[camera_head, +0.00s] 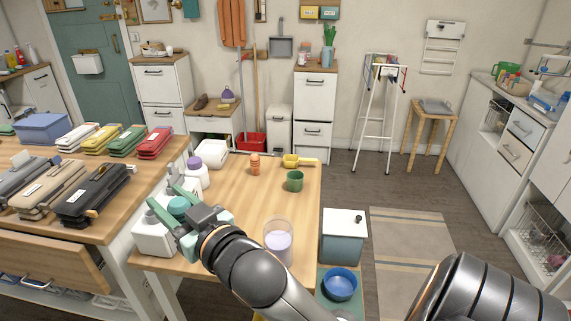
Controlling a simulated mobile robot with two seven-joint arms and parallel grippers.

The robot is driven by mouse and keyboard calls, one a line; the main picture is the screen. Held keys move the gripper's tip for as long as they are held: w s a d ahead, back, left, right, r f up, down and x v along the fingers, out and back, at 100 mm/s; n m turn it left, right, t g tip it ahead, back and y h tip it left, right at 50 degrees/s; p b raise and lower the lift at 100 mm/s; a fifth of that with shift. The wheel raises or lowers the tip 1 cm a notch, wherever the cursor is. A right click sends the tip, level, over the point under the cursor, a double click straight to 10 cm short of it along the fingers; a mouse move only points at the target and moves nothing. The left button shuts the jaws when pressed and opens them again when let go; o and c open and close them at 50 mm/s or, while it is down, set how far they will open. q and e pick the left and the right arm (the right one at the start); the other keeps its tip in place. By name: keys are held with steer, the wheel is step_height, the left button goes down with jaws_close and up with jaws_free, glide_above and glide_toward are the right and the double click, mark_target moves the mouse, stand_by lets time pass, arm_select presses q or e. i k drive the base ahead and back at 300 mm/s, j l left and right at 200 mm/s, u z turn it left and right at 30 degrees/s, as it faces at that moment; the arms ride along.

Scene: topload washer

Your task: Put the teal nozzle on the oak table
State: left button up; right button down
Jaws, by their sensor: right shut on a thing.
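The oak table (258,212) stands in the middle of the view, with a light wooden top. My right gripper (170,196) reaches over its left edge, beside a white jug (152,238). It is shut on a small teal piece (178,205), which I take for the teal nozzle. The pale green fingers partly hide this piece and blend with its colour. I cannot tell whether it touches the jug. My left gripper is not in view.
A white bottle with a purple cap (196,172), an orange bottle (255,164), a yellow scoop (292,161), a green mug (294,181) and a clear cup (278,241) stand on the oak table. Its middle is clear. A counter with several cases (92,195) adjoins at left.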

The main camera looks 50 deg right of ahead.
mark_target(295, 206)
steer(key=k+l+u, duration=0.3)
steer(key=k+l, duration=0.2)
steer(key=k+l+u, duration=0.3)
steer(key=k, duration=0.35)
steer(key=k+l+u, duration=0.35)
steer(key=k+l, duration=0.15)
steer(key=l, duration=0.15)
steer(key=k+l+u, duration=0.15)
steer(key=l, duration=0.2)
steer(key=k+l+u, duration=0.2)
steer(key=l, duration=0.2)
steer(key=l+u, duration=0.1)
steer(key=l, duration=0.3)
steer(key=i+l+u, duration=0.15)
steer(key=l, duration=0.25)
steer(key=i+l, duration=0.1)
steer(key=l, duration=1.15)
steer(key=k+u, duration=0.05)
